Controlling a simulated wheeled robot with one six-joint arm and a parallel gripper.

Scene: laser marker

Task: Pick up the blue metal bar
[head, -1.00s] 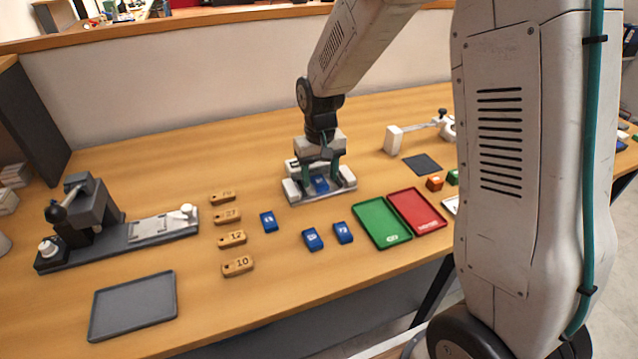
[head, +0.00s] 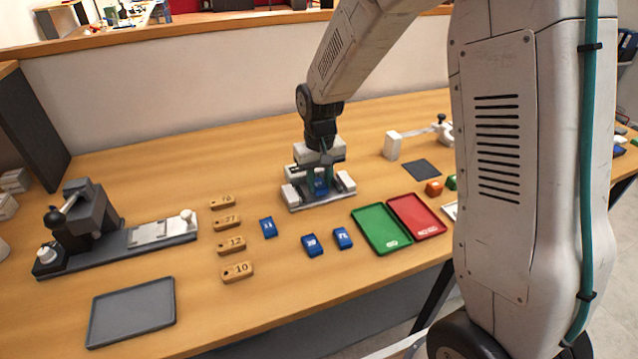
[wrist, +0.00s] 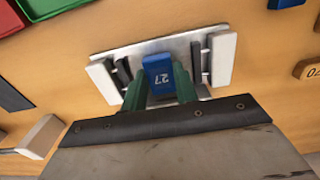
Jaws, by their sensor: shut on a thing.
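A blue metal bar marked 27 sits in the white and grey vise-like fixture (head: 318,197) near the middle of the bench; the wrist view shows the blue bar (wrist: 160,77) between the fixture's jaws. My gripper (head: 319,182) reaches down over the fixture, and its green fingers are closed on the bar's two sides. In the wrist view my gripper (wrist: 160,88) has a finger against each side of the bar. I cannot tell whether the bar is clear of the fixture's floor. More blue bars lie loose on the bench: one (head: 268,228), a second (head: 310,245) and a third (head: 343,238).
Several wooden tags (head: 232,243) lie in a column at left. A green tray (head: 380,228) and a red tray (head: 416,216) lie right of the bars. A grey tray (head: 132,310) is at front left, below a lever device (head: 88,225).

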